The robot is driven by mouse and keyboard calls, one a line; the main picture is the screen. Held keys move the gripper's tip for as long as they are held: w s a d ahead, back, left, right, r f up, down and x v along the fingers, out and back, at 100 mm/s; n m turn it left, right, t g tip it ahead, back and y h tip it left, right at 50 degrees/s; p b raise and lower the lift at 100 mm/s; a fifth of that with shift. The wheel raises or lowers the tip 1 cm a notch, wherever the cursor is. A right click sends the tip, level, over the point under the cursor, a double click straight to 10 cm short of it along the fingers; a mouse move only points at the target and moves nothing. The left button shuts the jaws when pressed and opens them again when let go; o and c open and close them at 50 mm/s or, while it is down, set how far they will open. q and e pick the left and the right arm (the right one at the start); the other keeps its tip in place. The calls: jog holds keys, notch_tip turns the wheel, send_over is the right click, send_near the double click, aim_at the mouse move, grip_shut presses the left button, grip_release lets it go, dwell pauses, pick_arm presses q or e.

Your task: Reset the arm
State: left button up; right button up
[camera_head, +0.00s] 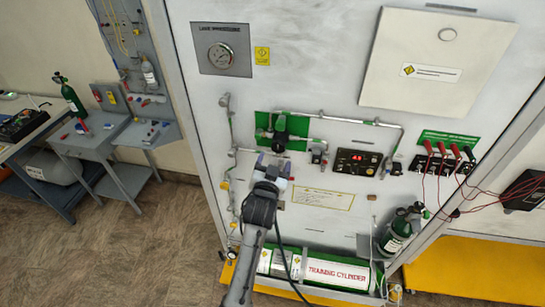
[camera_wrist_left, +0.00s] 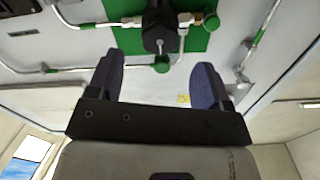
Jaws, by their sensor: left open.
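My left gripper (camera_head: 271,168) is raised in front of the white trainer panel (camera_head: 330,90), just below the green plate (camera_head: 263,121) with its dark valve (camera_head: 280,136). In the left wrist view the two dark fingers of the gripper (camera_wrist_left: 158,72) stand wide apart with nothing between them. The dark valve (camera_wrist_left: 160,28) and green plate (camera_wrist_left: 195,40) lie beyond the fingertips there, and the gripper appears apart from them. My right gripper is not in view.
Metal pipes (camera_head: 360,121) run around the valve. A red-lit display (camera_head: 358,162) and red leads (camera_head: 455,150) are to the right. A green-and-white training cylinder (camera_head: 335,273) lies at the panel's base. Grey workbenches (camera_head: 95,140) stand left, with open floor (camera_head: 130,250) before them.

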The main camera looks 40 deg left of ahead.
pick_arm(q)
jog(key=shift+s+d, duration=0.2)
jog(key=shift+s, duration=0.2)
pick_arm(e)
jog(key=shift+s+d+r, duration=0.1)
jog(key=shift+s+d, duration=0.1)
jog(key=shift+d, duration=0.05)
